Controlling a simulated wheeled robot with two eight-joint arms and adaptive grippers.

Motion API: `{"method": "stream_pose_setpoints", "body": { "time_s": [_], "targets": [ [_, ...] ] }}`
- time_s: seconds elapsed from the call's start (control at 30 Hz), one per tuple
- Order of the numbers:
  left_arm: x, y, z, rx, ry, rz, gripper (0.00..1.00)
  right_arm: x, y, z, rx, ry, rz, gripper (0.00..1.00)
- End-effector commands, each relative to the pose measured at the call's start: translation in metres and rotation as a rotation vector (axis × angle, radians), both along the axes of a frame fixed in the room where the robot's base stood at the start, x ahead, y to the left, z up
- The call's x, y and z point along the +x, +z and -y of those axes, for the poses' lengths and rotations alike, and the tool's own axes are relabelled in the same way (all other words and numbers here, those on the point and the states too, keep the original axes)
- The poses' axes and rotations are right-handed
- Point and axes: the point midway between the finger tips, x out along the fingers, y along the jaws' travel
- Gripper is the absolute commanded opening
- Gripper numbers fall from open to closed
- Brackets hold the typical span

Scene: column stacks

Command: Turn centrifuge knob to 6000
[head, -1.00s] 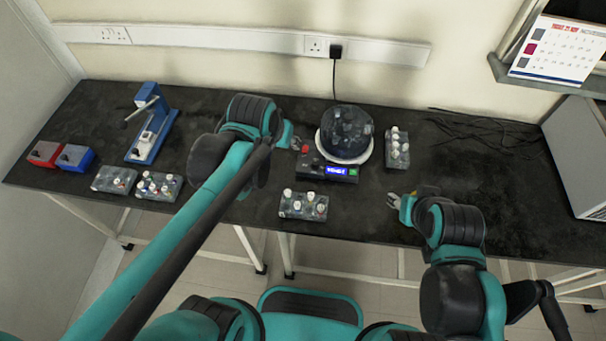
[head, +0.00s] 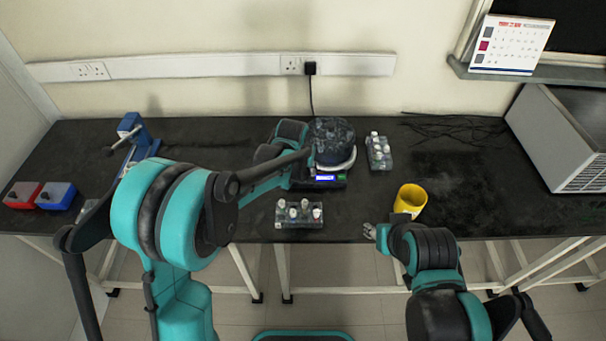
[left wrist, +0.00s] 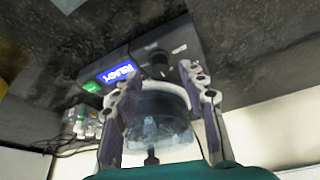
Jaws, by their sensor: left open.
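The centrifuge (head: 333,143) stands at the back middle of the black bench, with a dark see-through round top on a white ring. Its front panel (head: 318,180) has a lit blue display; in the left wrist view the display (left wrist: 120,71) is upside down and I cannot read it surely. A dark round part, likely the knob (left wrist: 157,62), lies beside the display. My left gripper (left wrist: 161,76) is open over the panel, its fingers on either side of the round top; I cannot tell whether they touch anything. My right gripper (head: 371,231) is at the bench's front edge, away from the centrifuge.
Vial racks stand in front of the centrifuge (head: 300,215) and right of it (head: 379,152). A yellow cup (head: 410,199) is near my right gripper. A grey box (head: 570,140) stands far right. Red (head: 23,195) and blue (head: 56,196) boxes and a blue stand (head: 134,138) are left.

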Motion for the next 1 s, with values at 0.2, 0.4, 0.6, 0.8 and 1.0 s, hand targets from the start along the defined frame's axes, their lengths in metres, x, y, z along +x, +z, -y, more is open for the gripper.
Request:
{"method": "stream_pose_setpoints", "body": {
  "time_s": [0.2,0.4,0.6,0.8,1.0],
  "targets": [
    [0.008,-0.022,0.002,0.000,0.000,0.000,0.42,0.000,-0.010,0.000,0.000,0.000,0.000,0.40],
    [0.009,-0.023,0.002,0.000,0.000,0.000,0.42,0.000,-0.009,0.000,0.000,0.000,0.000,0.40],
    [0.009,-0.023,0.002,0.000,0.000,0.000,0.15,0.000,-0.009,0.000,0.000,0.000,0.000,0.40],
    [0.009,-0.023,0.002,0.000,0.000,0.001,0.00,0.000,-0.009,0.000,0.000,0.000,0.000,0.40],
    [0.009,-0.023,0.002,-0.001,-0.017,0.001,0.00,0.000,-0.009,0.000,0.000,0.000,0.000,0.40]
  ]
}}
